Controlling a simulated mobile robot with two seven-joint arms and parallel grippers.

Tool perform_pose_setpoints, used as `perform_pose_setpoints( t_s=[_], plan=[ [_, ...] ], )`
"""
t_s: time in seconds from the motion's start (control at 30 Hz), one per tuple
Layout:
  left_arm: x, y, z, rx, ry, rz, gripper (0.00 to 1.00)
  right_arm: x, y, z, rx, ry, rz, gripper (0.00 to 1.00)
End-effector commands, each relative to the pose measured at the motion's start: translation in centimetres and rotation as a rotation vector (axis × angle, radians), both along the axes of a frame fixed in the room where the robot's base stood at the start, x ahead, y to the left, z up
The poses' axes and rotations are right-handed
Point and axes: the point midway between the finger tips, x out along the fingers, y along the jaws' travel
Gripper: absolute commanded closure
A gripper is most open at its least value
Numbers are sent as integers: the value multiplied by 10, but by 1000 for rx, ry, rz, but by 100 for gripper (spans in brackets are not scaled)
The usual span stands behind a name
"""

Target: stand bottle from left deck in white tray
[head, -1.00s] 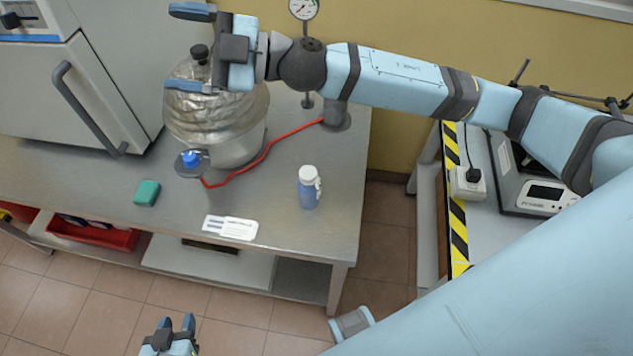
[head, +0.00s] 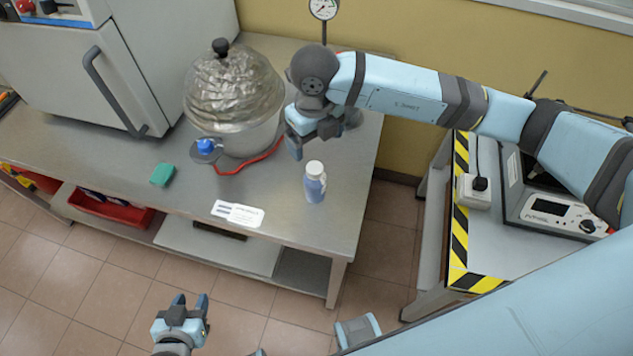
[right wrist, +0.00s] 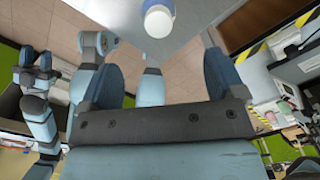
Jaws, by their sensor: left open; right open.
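A small blue bottle with a white cap (head: 315,184) stands upright near the right end of the steel bench (head: 265,195). Its white cap also shows at the top of the right wrist view (right wrist: 158,20), beyond and between my open fingers. My right gripper (head: 308,138) is open and empty, just behind the bottle and apart from it; it also shows in the right wrist view (right wrist: 160,70). My left gripper (head: 190,302) is open and empty, low in front of the bench over the floor. I see no white tray in these frames.
A foil-covered vessel (head: 235,95) with a red hose (head: 262,158) stands left of my right gripper. A green block (head: 162,174) and a white label card (head: 238,213) lie on the bench. A striped-edge table (head: 475,240) with an instrument (head: 550,210) stands right, across a floor gap.

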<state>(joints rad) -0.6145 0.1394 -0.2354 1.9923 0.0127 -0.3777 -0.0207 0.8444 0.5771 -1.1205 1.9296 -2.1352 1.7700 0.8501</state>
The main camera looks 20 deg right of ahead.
Motion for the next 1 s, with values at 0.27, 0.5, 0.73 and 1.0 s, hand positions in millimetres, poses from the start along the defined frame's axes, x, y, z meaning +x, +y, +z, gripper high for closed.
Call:
perform_pose_setpoints(
  t_s=[0.27, 0.5, 0.73, 1.0],
  plan=[
    [0, 0, 7, 1, 0, -1, 57, -1, 0, -53, 1, 6, 0, 12],
    [0, 0, 10, 0, -1, 0, 57, -1, 0, -72, 3, 3, 0, 12],
    [0, 0, 22, -1, -2, 0, 57, -2, 2, -105, 4, 5, 0, 12],
    [1, 0, 24, -1, -4, 1, 57, -1, 2, -121, 5, 2, 1, 12]
  ],
)
